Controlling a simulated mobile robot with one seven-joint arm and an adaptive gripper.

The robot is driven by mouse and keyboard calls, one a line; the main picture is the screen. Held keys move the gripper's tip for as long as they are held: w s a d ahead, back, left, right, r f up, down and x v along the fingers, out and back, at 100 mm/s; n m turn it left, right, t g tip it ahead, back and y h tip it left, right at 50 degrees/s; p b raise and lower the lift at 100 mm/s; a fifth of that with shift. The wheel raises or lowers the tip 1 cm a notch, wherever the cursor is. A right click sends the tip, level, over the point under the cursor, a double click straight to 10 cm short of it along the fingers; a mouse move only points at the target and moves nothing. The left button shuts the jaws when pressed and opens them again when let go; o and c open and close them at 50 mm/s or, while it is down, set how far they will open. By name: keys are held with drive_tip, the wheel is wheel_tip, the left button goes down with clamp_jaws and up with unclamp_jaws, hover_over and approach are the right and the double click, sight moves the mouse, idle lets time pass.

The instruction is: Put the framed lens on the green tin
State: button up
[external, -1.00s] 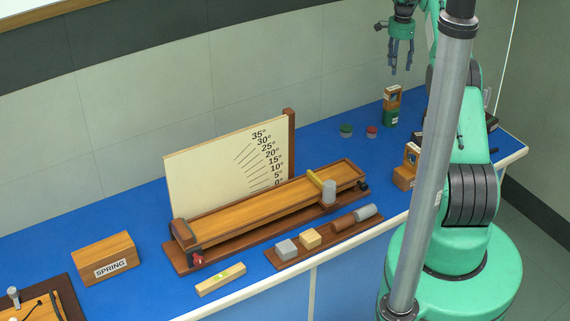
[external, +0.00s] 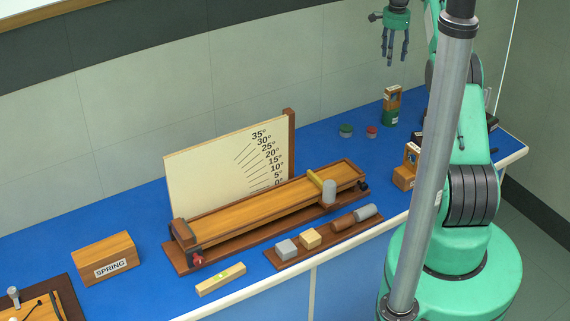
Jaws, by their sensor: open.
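A small wooden-framed piece with a dark opening (external: 392,95), which looks like the framed lens, stands upright on the green tin (external: 390,118) at the back right of the blue bench. The tin carries a pale label. My gripper (external: 396,60) is open and empty, raised above the framed piece and apart from it. The lens glass itself is too small to make out.
Another framed piece (external: 412,153) is on a wooden block (external: 403,177), partly hidden by my column. Small green (external: 346,130) and red (external: 371,131) lidded containers stand left of the tin. A long wooden incline (external: 270,202) fills the middle.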

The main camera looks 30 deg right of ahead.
drive_tip(key=s+a+r+n+t, duration=0.1)
drive_tip(key=s+a+r+n, duration=0.3)
drive_tip(key=a+r, duration=0.85)
drive_tip(key=s+a+r+n+t, duration=0.15)
drive_tip(key=s+a+r, duration=0.35)
drive_tip(key=a+r, duration=0.7)
drive_tip(key=s+a+r+n+t, duration=0.1)
drive_tip(key=s+a+r+n, duration=0.35)
drive_tip(key=s+a, duration=0.6)
drive_tip(key=s+a+r+n+t, duration=0.1)
drive_tip(key=s+a+r+n, duration=0.2)
drive_tip(key=s+a+r, duration=0.75)
drive_tip(key=s+a+f+n, duration=0.2)
drive_tip(key=s+f, duration=0.3)
drive_tip(key=s, duration=0.4)
drive_tip(key=s+a+f+n, duration=0.2)
drive_tip(key=s+f, duration=0.4)
drive_tip(key=s, duration=0.4)
drive_tip(key=shift+s+a+t, duration=0.2)
drive_tip(key=shift+s+t, duration=0.1)
drive_tip(key=shift+t, duration=0.15)
drive_tip(key=shift+f, duration=0.1)
wheel_tip(320, 180, down, 15)
drive_tip(key=b, duration=1.5)
